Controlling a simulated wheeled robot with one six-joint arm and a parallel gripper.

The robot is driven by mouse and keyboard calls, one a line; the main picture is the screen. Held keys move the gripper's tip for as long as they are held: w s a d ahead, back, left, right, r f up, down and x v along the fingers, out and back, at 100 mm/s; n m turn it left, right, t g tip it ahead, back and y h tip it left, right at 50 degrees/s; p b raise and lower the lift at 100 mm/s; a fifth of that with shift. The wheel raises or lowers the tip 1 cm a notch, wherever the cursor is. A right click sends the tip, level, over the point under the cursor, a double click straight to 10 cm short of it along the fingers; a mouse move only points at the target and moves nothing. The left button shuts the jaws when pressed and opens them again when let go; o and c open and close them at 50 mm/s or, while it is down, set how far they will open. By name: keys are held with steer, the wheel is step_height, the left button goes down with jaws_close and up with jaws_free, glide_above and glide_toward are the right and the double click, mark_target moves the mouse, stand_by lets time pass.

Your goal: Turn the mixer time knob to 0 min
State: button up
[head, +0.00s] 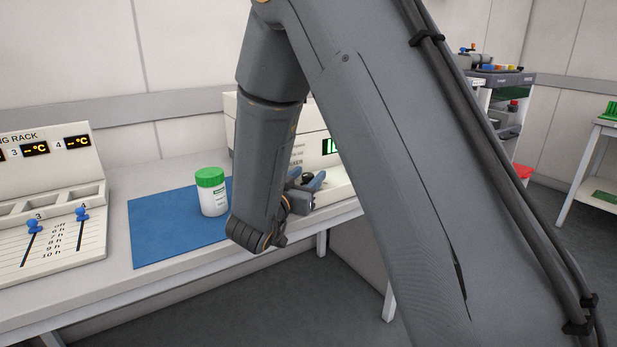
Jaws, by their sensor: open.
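The mixer (338,186) is a white box on the bench, with a small green-lit display and printed labels on its front. My arm hides much of it. My gripper (308,181) is at the mixer's front, its blue-grey fingers open. A small dark round shape (307,176) shows between or just behind the fingers. It looks like the time knob, but its pointer and setting cannot be read. I cannot tell whether the fingers touch it.
A white jar with a green lid (212,192) stands on a blue mat (150,228) left of my wrist. A rack with blue sliders (60,262) is at the far left. A trolley with small items (500,78) stands at the back right. Open floor lies right of the bench.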

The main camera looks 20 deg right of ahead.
steer(key=shift+w+d, duration=0.2)
steer(key=shift+w, duration=0.1)
steer(key=c, duration=1.1)
steer(key=shift+o, duration=0.2)
steer(key=shift+d+r+n+t+y+p, duration=0.15)
steer(key=shift+n+t+y+p, duration=0.35)
steer(key=shift+n+t+y, duration=1.2)
steer(key=shift+n+y, duration=0.7)
steer(key=shift+y, duration=1)
steer(key=o, duration=1.1)
steer(key=shift+c, duration=0.2)
